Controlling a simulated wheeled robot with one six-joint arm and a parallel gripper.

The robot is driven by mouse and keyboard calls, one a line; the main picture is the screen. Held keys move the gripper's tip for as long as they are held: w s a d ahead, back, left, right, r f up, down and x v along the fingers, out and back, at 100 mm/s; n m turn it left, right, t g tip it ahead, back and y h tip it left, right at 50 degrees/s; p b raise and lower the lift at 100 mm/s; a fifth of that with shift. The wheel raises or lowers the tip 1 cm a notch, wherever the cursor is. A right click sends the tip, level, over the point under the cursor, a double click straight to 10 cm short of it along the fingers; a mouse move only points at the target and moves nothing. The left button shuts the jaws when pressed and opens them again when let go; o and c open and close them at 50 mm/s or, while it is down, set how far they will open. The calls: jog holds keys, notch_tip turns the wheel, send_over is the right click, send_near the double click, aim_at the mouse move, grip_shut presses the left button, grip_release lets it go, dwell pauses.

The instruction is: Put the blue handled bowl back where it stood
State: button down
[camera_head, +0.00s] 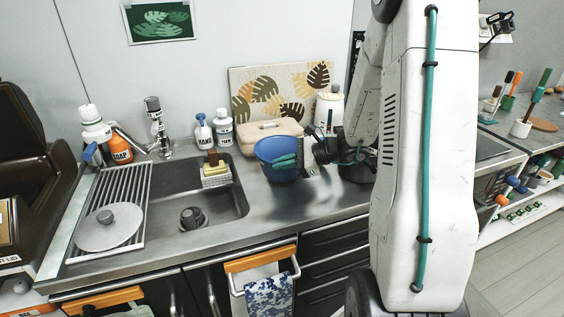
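The blue handled bowl (268,148) is upright at the counter just right of the sink. I cannot tell whether its base touches the steel. Its handle cannot be made out. My gripper (284,161) reaches in from the right, and its teal fingers lie across the bowl's right front side. The fingers look close together and seem to touch the bowl, but the view is too small to show whether they grip it.
A pink case (268,130) is close behind the bowl, before a leaf-patterned board (292,88). A white canister (329,106) stands behind my wrist. The sink (217,208) holds a sponge caddy (215,176) at its rim. Bare counter (290,212) lies in front of the bowl.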

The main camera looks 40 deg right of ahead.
jog(key=shift+f, duration=0.5)
jog(key=c, duration=1.5)
grip_release()
jog(key=shift+c, duration=0.2)
jog(key=v, duration=0.8)
jog(key=s+a+r+n+g+h, duration=0.4)
jog(key=s+a+r+n, duration=0.2)
jog(key=s+a+n, duration=0.3)
jog(key=s+a+r+n+g+h, duration=0.4)
jog(key=s+a+n, duration=0.6)
jog(key=s+n, duration=0.4)
jog(key=shift+a+r+h, duration=0.25)
jog(key=shift+r+h, duration=0.55)
jog(key=shift+r, duration=0.45)
